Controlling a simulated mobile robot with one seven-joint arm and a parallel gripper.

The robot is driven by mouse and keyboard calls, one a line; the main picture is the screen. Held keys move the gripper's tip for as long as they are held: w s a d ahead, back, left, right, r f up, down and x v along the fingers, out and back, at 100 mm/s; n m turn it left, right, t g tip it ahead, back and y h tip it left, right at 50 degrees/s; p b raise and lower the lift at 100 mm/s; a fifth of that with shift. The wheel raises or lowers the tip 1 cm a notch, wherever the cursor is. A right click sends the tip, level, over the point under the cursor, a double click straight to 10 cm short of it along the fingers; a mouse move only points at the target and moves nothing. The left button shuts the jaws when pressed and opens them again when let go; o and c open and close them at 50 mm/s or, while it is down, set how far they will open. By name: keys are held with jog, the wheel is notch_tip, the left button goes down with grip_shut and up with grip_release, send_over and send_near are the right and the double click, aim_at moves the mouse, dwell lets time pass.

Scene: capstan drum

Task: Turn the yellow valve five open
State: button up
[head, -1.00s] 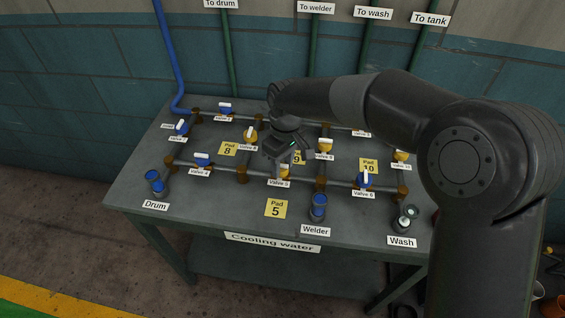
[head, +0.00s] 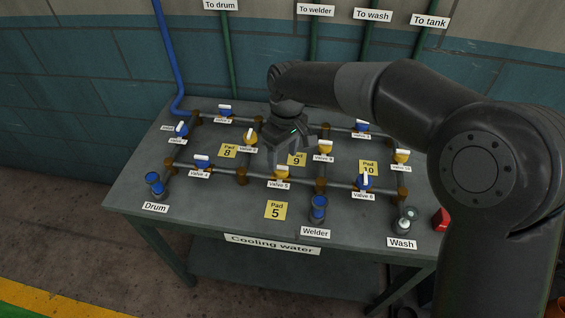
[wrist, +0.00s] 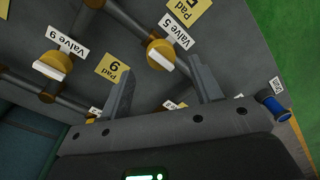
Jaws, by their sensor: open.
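The yellow valve five (head: 281,174) sits on the front pipe row, above the Pad 5 label. Its white handle appears to lie along the pipe. In the wrist view valve five (wrist: 157,50) shows just beyond the gap between the fingers, and its handle again looks in line with the pipe. My gripper (head: 288,147) is open and empty, above the table and behind valve five. In the wrist view its two fingers (wrist: 163,70) are spread wide, apart from the handle.
Blue valve 4 (head: 202,161) and blue valve 6 (head: 364,180) flank valve five. The Welder coupling (head: 318,209) stands at the front.

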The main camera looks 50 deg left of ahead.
aim_at(285, 167)
notch_tip(285, 167, up, 6)
jog(key=shift+w+r, duration=0.2)
jog(key=shift+w, duration=0.05)
dwell(0.5)
jog(key=w+d+r+m+t, duration=0.1)
jog(key=w+d+r+m, duration=0.3)
jog(key=d, duration=0.6)
jog(key=w+d+r+m+t, duration=0.1)
jog(key=w+d+r+m, duration=0.1)
jog(key=w+d, duration=0.55)
jog(key=w+d+r+m+t, duration=0.1)
jog(key=w+d+r+m, duration=0.25)
jog(key=d, duration=0.75)
jog(key=s+d+r+m+t, duration=0.15)
jog(key=d+m, duration=0.25)
jog(key=d, duration=1.2)
jog(key=s+d+f+m+t, duration=0.2)
jog(key=s+d+m, duration=0.5)
jog(key=d, duration=0.7)
jog(key=shift+s+f, duration=0.65)
jog(key=shift+s, duration=0.35)
